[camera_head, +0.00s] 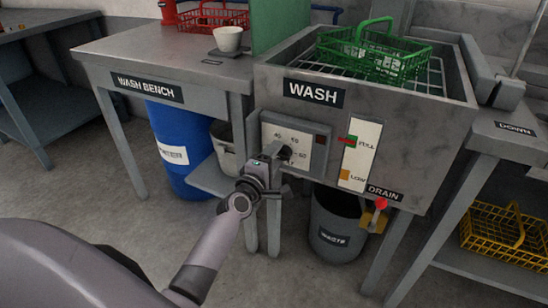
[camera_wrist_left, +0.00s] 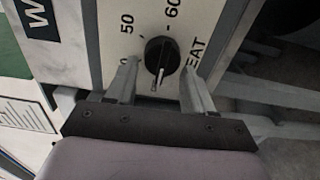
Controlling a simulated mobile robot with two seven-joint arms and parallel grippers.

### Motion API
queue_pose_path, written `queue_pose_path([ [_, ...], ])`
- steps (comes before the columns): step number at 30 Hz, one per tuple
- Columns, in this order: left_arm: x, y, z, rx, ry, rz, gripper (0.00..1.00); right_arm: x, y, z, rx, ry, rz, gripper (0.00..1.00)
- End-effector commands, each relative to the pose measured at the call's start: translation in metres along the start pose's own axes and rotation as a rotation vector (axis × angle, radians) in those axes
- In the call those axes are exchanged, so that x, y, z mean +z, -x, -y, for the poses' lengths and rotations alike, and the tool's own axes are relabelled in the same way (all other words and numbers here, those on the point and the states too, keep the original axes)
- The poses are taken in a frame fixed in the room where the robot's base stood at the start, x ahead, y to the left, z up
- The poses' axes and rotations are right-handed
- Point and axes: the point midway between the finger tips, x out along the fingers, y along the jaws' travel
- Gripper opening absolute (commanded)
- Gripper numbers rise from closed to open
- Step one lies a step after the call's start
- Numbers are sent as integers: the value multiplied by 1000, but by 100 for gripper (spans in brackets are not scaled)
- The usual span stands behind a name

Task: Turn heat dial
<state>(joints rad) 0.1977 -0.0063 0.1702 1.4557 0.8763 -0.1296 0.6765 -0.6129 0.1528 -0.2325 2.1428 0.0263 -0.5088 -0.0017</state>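The heat dial (camera_wrist_left: 158,54) is a round black knob with a pale pointer line on a white panel (camera_wrist_left: 110,40). In the wrist view its pointer points down, away from the 50 and 60 marks. In the head view the dial panel (camera_head: 311,153) is on the front of the wash unit, and my gripper largely hides the knob. My left gripper (camera_wrist_left: 160,80) is open, with one finger on each side of the knob's lower part. I cannot tell whether the fingers touch it. It also shows in the head view (camera_head: 278,156). My right gripper is not in view.
The wash unit (camera_head: 432,130) holds a green basket (camera_head: 375,55) on top. A level gauge (camera_head: 360,155) and a red-topped drain handle (camera_head: 379,209) are right of the dial. A waste bin (camera_head: 336,237) stands below. The wash bench (camera_head: 170,60) is at left.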

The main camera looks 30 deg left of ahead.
Motion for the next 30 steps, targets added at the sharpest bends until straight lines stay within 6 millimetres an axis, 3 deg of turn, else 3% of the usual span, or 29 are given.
queue_pose_path([
  [13,0,6,0,-1,-2,0,67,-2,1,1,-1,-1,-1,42],
  [24,0,54,0,-2,-2,0,67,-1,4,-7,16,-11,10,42],
  [30,0,69,0,-1,-1,0,67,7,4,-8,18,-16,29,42],
])
